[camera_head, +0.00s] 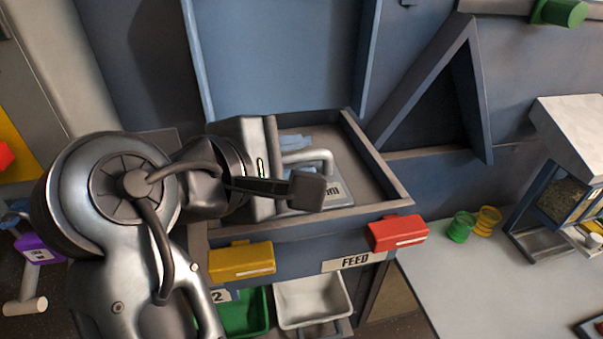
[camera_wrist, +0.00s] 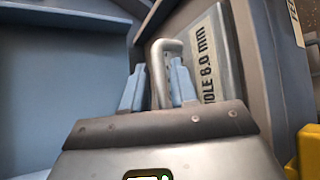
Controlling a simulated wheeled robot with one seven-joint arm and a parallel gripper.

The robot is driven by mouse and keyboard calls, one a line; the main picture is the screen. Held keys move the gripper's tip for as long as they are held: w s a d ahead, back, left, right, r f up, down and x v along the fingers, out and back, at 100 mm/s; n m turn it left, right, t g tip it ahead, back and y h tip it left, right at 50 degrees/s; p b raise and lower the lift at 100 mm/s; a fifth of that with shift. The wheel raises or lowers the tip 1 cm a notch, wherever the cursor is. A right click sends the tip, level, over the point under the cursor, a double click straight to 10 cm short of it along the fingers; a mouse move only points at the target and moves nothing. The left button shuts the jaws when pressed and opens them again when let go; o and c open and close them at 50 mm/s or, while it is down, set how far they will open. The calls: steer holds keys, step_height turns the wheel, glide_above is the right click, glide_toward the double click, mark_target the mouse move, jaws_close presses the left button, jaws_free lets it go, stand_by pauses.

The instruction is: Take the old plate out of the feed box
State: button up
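The feed box (camera_head: 390,178) is open at the top, above a FEED label. Inside it lies the old plate (camera_head: 338,192), a flat grey sheet with a bent metal handle (camera_head: 318,157). The fingers stand apart, and a small gap shows beside the handle's bar. In the head view my wrist hides much of the plate and fingers.
A raised blue panel (camera_head: 280,60) stands behind the box. A yellow block (camera_head: 241,261) and a red block (camera_head: 398,233) sit on its front. Below are a green bin (camera_head: 245,315) and a white bin (camera_head: 312,300). A pale table (camera_head: 480,285) lies at right.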

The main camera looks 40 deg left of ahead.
jaws_close()
stand_by(0.3)
steer(key=shift+r, duration=0.1)
